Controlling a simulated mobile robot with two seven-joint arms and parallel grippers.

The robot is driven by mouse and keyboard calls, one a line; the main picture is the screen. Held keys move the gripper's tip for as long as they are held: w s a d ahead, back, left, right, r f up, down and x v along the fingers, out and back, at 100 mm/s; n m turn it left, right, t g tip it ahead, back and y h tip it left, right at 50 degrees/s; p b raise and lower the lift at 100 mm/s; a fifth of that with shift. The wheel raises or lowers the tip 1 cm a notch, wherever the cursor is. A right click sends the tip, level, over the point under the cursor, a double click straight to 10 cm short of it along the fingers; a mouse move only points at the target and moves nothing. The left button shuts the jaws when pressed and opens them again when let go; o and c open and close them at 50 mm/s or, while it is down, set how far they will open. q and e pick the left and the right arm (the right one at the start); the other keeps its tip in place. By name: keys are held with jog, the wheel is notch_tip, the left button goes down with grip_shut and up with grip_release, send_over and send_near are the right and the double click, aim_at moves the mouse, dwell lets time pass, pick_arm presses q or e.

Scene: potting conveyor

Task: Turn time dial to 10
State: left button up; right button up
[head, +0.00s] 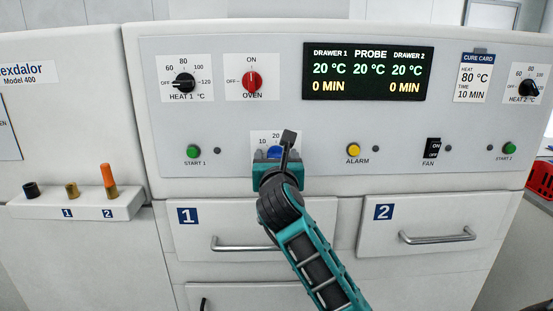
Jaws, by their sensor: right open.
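The time dial (275,152) is a blue knob on the lower middle of the white panel, with a white label showing 10 and 20 above it. My right gripper (277,161) is right in front of it, open, with one dark finger reaching up at the dial's right side. The gripper hides most of the dial and the rest of its scale, so I cannot tell where the dial points or whether the fingers touch it. The display (367,72) reads 0 MIN for both drawers. The cure card (473,77) reads heat 80 °C, time 10 min. My left gripper is not in view.
The heat 1 dial (183,84), red oven dial (252,82) and heat 2 dial (529,88) sit above. The yellow alarm button (354,150) and fan switch (432,148) are to the right. Drawer handles (437,237) stick out below. A shelf (40,208) holds small plugs at left.

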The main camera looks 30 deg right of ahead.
jog(key=c, duration=1.1)
jog(key=shift+o, duration=0.2)
jog(key=shift+s+f+m+b, duration=0.1)
jog(key=shift+m+b, duration=0.35)
jog(key=shift+m, duration=3.95)
jog(key=o, duration=1.1)
jog(key=shift+c, duration=0.2)
